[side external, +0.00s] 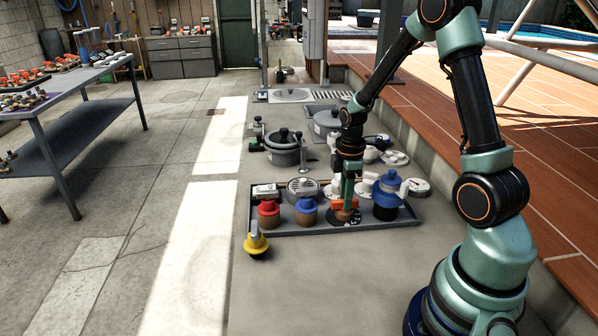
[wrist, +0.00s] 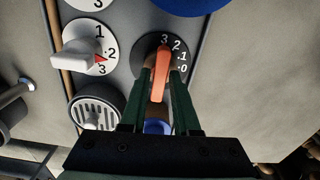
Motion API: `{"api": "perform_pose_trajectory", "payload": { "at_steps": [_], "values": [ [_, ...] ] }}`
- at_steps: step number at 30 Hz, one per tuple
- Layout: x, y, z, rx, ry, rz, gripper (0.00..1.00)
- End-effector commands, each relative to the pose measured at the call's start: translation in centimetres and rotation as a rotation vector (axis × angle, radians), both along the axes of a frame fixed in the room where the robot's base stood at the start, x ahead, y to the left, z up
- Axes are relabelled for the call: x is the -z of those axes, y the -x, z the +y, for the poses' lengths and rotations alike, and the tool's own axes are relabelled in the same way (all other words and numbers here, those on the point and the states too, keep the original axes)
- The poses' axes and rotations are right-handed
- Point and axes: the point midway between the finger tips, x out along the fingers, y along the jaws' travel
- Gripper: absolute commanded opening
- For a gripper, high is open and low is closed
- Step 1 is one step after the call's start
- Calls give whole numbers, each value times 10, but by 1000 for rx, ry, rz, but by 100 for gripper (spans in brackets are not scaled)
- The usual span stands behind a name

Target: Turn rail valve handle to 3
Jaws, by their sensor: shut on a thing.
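The valve handle (wrist: 160,75) is an orange lever on a black round dial (wrist: 188,82) marked 3, 2, 1 and 0. In the wrist view its far end lies at the 3 mark. My gripper (wrist: 162,78) has its two green fingers on either side of the lever and is shut on it. In the side view my gripper (side external: 345,195) reaches straight down to the orange handle (side external: 340,205), in the front row of the grey tray. The fingers hide part of the handle and the lower part of the dial.
A white dial (wrist: 84,50) with a white handle and red pointer is close on the left in the wrist view. In the side view a blue knob (side external: 306,211), a red knob (side external: 268,213) and a tall blue valve (side external: 388,195) flank my gripper. A yellow knob (side external: 256,240) stands outside the tray (side external: 290,234).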

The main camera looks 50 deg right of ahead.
Motion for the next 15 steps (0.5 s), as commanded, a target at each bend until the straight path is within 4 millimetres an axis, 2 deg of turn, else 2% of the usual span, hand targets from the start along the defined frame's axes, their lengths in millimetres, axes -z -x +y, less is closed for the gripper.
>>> {"api": "perform_pose_trajectory", "payload": {
  "at_steps": [9, 10, 11, 15],
  "values": [
    [0, -1, 0, -3, 1, -1, 0],
    [0, -1, 0, -3, 1, -1, 41],
    [0, -1, 0, -2, 1, -1, 50],
    [0, 0, 0, -2, 1, -1, 50]
  ]
}}
